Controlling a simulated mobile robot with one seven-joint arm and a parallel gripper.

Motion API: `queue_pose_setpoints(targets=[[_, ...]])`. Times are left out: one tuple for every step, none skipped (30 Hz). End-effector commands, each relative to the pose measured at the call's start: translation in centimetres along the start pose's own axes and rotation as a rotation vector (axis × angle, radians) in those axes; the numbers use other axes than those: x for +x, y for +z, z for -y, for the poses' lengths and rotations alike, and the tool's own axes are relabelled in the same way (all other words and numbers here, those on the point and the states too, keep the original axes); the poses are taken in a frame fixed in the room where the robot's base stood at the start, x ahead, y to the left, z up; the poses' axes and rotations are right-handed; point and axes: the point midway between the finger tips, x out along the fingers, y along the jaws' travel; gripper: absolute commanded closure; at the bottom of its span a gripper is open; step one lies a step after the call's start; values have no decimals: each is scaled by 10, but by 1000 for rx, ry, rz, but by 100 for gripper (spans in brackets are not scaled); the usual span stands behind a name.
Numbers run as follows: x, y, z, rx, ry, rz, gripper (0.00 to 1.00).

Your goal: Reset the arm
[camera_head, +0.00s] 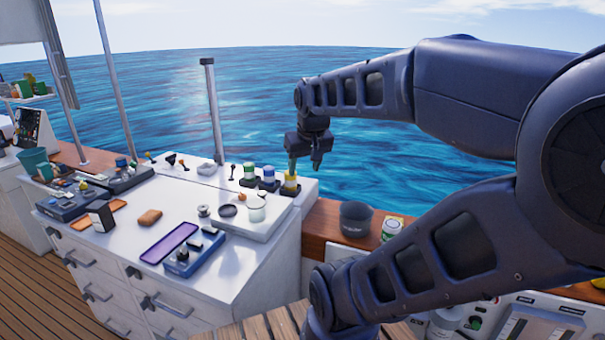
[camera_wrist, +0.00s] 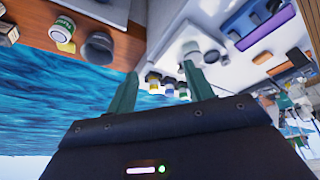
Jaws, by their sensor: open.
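My gripper (camera_head: 307,165) hangs from my bent arm over the right back corner of the white cabinet (camera_head: 130,222), with its fingers pointing down. In the wrist view my gripper (camera_wrist: 158,85) shows two green fingers spread apart with nothing between them. A yellow-banded container (camera_head: 290,184) stands just below and beside the fingers in the head view. I cannot tell the exact gap between them.
Blue- and green-banded containers (camera_head: 268,176) stand left of the yellow one. A dark pot (camera_head: 356,218) and a white-green can (camera_head: 392,229) stand on the wooden ledge. A purple tray (camera_head: 169,243) lies on the cabinet. A grey post (camera_head: 212,110) rises behind it.

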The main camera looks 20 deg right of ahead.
Motion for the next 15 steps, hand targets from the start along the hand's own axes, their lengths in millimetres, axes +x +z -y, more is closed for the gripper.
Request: queue_pose_setpoints(targets=[[0,9,6,-9,-8,-8,48],[-1,13,8,-9,-12,-12,48],[-1,17,11,-10,-16,-15,48],[-1,20,13,-12,-18,-17,48],[0,22,14,-13,-20,-19,48],[0,24,15,-13,-22,-19,48],[0,25,16,-13,-23,-20,48],[0,26,16,-12,-24,-20,48],[0,26,16,-12,-24,-21,48],[0,26,16,-12,-24,-21,48],[0,26,16,-12,-24,-21,48],[0,26,16,-12,-24,-20,48],[0,26,16,-12,-24,-20,48],[0,26,16,-12,-24,-20,48],[0,26,16,-12,-24,-20,48]])
